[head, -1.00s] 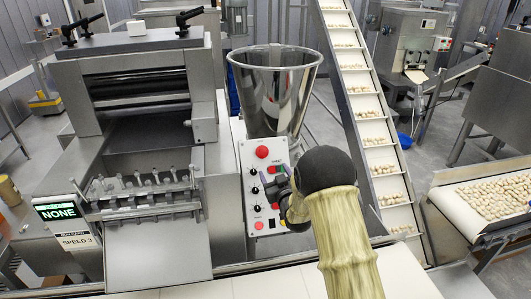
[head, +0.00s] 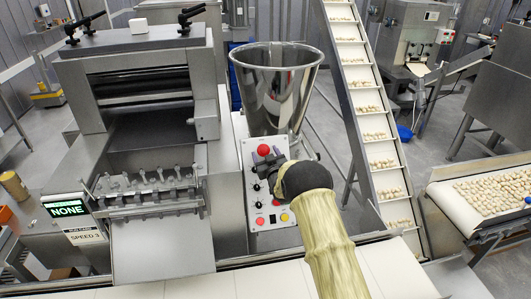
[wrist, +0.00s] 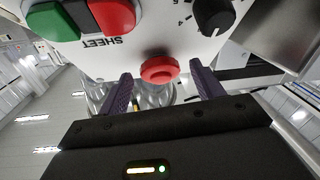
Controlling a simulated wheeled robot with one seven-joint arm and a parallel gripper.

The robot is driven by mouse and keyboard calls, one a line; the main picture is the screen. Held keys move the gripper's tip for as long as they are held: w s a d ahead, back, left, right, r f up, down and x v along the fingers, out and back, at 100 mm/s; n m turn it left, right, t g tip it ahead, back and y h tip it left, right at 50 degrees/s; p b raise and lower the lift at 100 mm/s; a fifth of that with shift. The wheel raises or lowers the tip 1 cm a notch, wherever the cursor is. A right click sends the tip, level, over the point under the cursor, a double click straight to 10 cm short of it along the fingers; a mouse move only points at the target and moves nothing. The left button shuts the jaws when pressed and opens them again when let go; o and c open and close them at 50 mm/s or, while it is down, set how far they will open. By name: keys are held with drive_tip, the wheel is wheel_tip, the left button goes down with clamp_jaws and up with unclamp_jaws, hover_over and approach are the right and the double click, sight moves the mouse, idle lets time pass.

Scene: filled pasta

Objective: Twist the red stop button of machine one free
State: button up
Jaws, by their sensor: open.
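The red stop button (head: 263,150) sits near the top of the white control panel (head: 250,206), beside the steel machine with the rollers. In the wrist view the round red button (wrist: 160,70) shows on the panel's edge, upside down. My gripper (head: 268,156) is at the upper panel, just below the button in the head view. In the wrist view my open gripper (wrist: 160,76) has one dark finger on each side of the button. I see no finger touching it; whether the tips reach past its rim is unclear.
Other panel controls sit close by: black dials (wrist: 212,18) and a green and red switch (wrist: 112,14) marked SHEET. A steel hopper (head: 275,90) stands behind the panel. A display (head: 67,209) reads NONE. A pasta-laden conveyor (head: 375,135) rises at right.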

drive_tip(key=shift+w, duration=0.1)
drive_tip(key=c, duration=1)
